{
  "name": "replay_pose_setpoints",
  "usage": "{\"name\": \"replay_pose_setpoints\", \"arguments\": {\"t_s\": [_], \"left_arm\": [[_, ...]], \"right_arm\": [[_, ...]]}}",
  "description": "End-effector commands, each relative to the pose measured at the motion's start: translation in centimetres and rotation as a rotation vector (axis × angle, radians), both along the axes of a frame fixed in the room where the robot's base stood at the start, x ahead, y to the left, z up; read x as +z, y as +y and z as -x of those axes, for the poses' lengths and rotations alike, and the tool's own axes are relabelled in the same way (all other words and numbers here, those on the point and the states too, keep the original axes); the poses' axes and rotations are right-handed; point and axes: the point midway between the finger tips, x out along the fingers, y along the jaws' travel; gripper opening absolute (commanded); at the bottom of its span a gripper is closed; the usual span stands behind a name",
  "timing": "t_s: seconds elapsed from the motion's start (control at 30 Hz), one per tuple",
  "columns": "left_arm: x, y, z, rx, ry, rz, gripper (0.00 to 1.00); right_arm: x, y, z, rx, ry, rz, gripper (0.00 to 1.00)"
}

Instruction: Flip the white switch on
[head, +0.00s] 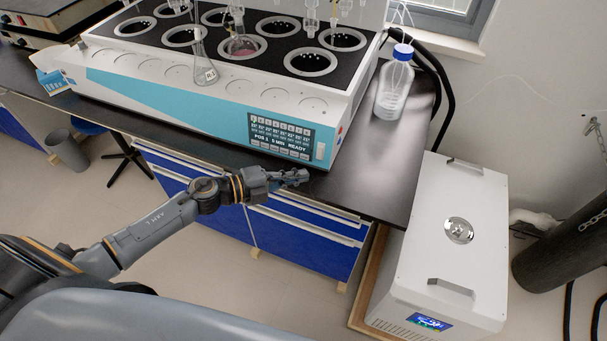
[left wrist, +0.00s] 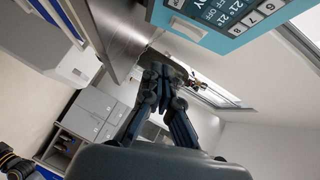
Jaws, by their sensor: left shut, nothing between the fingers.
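The multi distiller (head: 105,60) is a white and light-blue unit on the dark bench, with a lit display (head: 280,137) on its front. The white switch (head: 321,151) is a small upright rectangle to the right of the display; which way it is tipped is too small to tell. In the left wrist view, a white piece on the blue front (left wrist: 186,28) looks like this switch. My left gripper (head: 303,176) is shut and empty, below and slightly left of the switch, apart from it near the bench's front edge. Its fingers also show in the left wrist view (left wrist: 163,78). My right gripper is not in view.
A blue-capped bottle (head: 394,88) stands on the bench (head: 385,165) right of the distiller. Blue drawers (head: 300,240) lie under the bench edge, close to my left arm. A white box unit (head: 445,225) stands to the right.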

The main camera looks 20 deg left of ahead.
Motion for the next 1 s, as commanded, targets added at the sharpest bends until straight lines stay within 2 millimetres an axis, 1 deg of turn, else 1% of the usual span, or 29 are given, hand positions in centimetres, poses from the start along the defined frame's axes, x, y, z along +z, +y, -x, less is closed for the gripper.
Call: {"name": "replay_pose_setpoints", "arguments": {"t_s": [0.07,0.17,0.33,0.43,0.6,0.8,1.0], "left_arm": [[-0.3,0.8,0.8,-0.001,0.001,-0.003,0.0],[-0.3,1.9,1.9,0.0,0.002,-0.002,0.0],[-0.3,3.8,3.9,0.0,0.004,-0.001,0.0],[-0.1,4.8,4.9,0.0,0.003,-0.001,0.0],[0.1,5.8,5.8,-0.001,0.001,0.0,0.0],[0.3,6.1,6.0,-0.001,-0.001,0.0,0.0],[0.3,6.1,6.0,-0.001,-0.001,0.0,0.0]], "right_arm": [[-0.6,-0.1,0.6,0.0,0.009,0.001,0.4],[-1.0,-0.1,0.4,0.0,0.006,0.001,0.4],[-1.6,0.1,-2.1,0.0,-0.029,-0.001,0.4],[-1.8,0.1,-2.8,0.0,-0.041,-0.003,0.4],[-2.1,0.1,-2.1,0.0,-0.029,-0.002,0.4],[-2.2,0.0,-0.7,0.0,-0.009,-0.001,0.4],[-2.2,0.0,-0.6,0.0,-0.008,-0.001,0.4]]}}
